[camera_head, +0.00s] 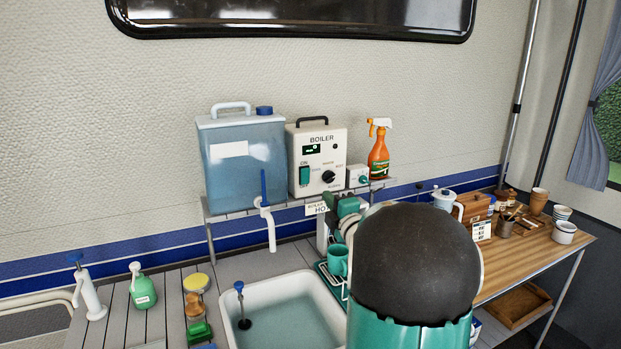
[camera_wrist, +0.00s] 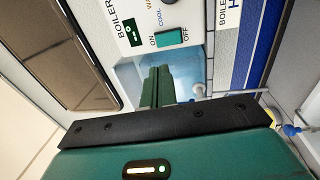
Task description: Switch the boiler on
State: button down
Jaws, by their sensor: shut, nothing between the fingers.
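The boiler (camera_head: 333,143) is a cream box with a dark top handle, standing on a raised shelf against the wall. Its front has a small display (camera_head: 311,149), a green rocker switch (camera_head: 304,175) between ON and OFF labels, and a dark dial (camera_head: 328,177). In the wrist view the boiler panel (camera_wrist: 152,14) is turned sideways, with the green switch (camera_wrist: 172,38) near the top. My gripper (camera_wrist: 157,72) is shut and empty, its green fingertips just below the switch in that picture. I cannot tell whether they touch, or which side of the switch is pressed.
A blue water tank (camera_head: 240,165) stands left of the boiler. Below are a tap (camera_head: 267,220) and a sink (camera_head: 285,305). My arm covers part of the counter.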

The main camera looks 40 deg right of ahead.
aim_at(306, 172)
jog(key=x, duration=1.2)
jog(key=shift+w+d, duration=0.1)
jog(key=shift+w, duration=0.15)
jog(key=shift+r, duration=0.1)
jog(key=shift+w+r, duration=0.1)
jog(key=shift+w, duration=0.1)
jog(key=shift+g, duration=0.3)
